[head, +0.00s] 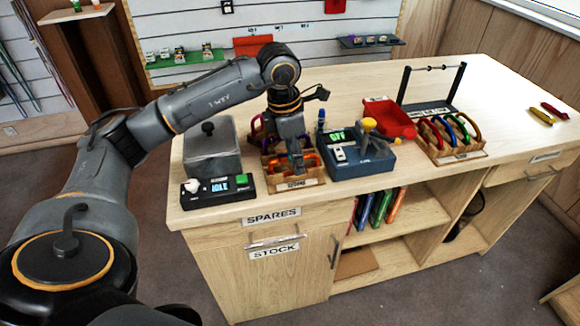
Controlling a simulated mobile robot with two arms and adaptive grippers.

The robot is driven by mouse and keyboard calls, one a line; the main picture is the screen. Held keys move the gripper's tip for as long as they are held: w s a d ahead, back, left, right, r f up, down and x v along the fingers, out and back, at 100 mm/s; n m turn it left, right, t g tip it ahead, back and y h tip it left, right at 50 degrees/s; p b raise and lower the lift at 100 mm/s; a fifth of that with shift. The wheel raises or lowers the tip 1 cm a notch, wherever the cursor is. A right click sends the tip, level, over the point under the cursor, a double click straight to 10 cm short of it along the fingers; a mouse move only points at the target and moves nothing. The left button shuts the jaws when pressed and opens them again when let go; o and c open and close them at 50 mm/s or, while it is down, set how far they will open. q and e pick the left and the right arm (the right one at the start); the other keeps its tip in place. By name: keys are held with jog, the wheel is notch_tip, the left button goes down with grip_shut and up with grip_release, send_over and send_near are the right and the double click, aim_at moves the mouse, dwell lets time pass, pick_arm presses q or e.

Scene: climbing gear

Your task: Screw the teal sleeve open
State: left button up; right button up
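My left gripper (297,168) points down into a wooden rack (296,185) on the counter, at an orange carabiner (309,160) standing there. The fingers are small and partly merge with the carabiner, so I cannot tell whether they are open or shut on it. A purple carabiner (257,130) shows behind, partly hidden by my arm. I cannot make out a teal sleeve at this size. A second wooden rack (458,155) holds several coloured carabiners, among them a blue one (452,129). My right gripper is not in view.
A grey box with a black knob (211,150) and a device with a display (218,187) stand left of the rack. A blue device with a yellow-topped lever (375,155) and a red bin (390,117) stand right. The counter's right part (510,90) is mostly clear.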

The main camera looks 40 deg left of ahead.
pick_arm(q)
jog(key=shift+f+b, duration=0.8)
jog(key=shift+f, duration=0.35)
jog(key=shift+w+a, duration=0.5)
jog(key=shift+a, duration=0.05)
jog(key=shift+r, duration=0.15)
notch_tip(320, 180, up, 10)
jog(key=p, duration=0.7)
